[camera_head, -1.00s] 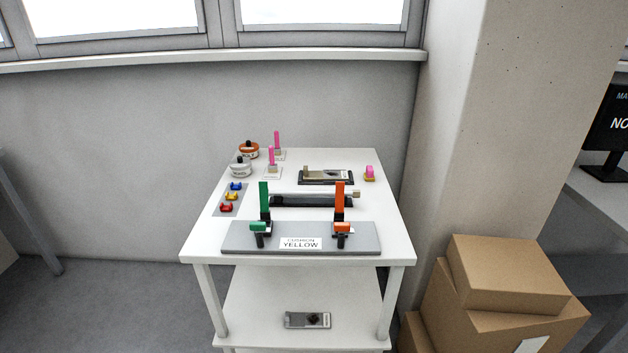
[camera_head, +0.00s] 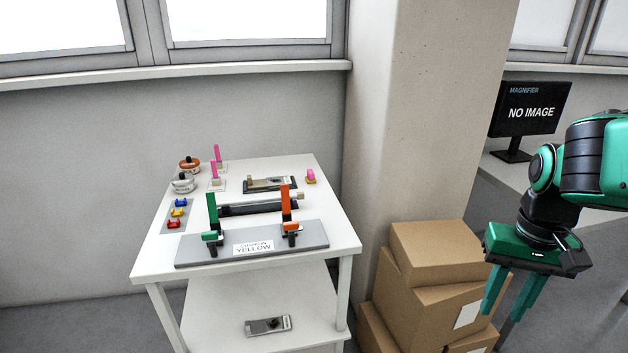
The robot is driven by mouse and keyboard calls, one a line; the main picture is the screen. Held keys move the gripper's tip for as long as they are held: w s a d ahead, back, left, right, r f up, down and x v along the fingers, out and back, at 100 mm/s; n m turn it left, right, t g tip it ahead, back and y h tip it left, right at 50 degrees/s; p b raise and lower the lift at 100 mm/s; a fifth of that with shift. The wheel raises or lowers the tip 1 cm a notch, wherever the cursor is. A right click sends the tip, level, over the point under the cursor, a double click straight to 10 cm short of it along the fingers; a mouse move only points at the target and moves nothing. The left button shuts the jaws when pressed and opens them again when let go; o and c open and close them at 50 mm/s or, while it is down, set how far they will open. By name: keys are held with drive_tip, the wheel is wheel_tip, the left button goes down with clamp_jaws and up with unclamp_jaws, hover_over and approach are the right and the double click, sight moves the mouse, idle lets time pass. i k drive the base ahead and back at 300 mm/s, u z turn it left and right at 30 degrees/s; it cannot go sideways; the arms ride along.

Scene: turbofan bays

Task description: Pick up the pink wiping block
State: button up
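The pink wiping block (camera_head: 311,175) is a small pink piece with a yellowish base. It sits near the right back edge of the white table (camera_head: 150,262), right of a dark tray holding a metal part. My gripper (camera_head: 507,306) hangs at the right of the picture, fingers pointing down, in front of the cardboard boxes and well away from the table. Its two green fingers are apart with nothing between them.
A grey fixture plate (camera_head: 200,252) labelled "CUSHION YELLOW", with green and orange uprights, lies at the table's front. Stacked cardboard boxes (camera_head: 440,250) stand right of the table, beside a pillar (camera_head: 430,110). A monitor (camera_head: 530,108) stands behind my arm. A metal part (camera_head: 268,325) lies on the lower shelf.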

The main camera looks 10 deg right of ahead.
sight(310, 179)
drive_tip(key=u, duration=0.1)
drive_tip(key=i, duration=1)
drive_tip(key=z, duration=0.1)
